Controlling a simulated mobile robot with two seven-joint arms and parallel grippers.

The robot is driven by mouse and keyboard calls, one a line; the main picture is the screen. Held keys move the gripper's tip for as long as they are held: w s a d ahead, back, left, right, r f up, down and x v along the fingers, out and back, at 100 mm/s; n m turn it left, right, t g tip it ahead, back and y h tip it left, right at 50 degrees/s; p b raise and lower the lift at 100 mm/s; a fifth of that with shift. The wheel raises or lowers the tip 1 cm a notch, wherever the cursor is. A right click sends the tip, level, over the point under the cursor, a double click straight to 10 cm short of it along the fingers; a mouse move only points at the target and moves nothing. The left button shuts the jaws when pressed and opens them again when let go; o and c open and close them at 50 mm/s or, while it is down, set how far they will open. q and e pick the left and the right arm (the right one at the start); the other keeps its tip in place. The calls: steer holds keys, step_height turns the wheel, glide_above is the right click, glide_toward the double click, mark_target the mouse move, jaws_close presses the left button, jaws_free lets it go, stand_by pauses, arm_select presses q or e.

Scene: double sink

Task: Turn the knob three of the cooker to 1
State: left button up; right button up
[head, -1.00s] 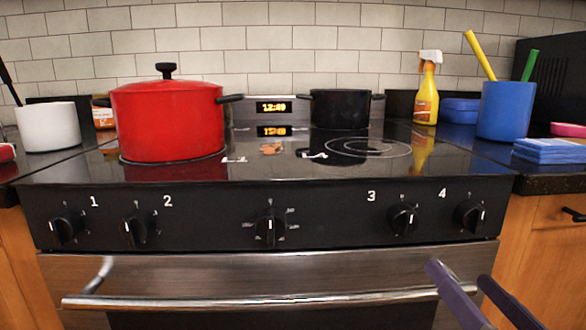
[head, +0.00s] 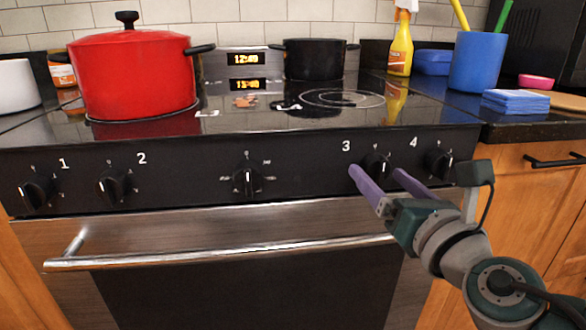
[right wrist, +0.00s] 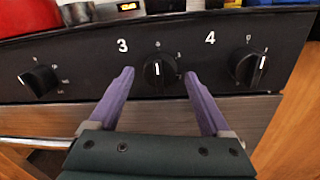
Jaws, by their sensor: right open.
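Knob three (head: 376,165) is a black round knob with a white pointer line on the cooker's front panel, below and right of the printed 3. In the right wrist view knob three (right wrist: 158,71) has its white line pointing about straight up. My right gripper (head: 375,170) is open in front of it. In the right wrist view the purple fingers (right wrist: 160,73) stand either side of the knob, with a gap on both sides. Whether the fingertips reach around it in depth I cannot tell. My left gripper is not in view.
Knob four (head: 438,162) is close on the right. The centre knob (head: 246,180) is to the left. The oven handle (head: 220,254) runs across below the panel. A red pot (head: 135,75) and a black pot (head: 314,60) stand on the cooktop.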

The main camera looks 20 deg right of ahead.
jaws_close()
stand_by(0.7)
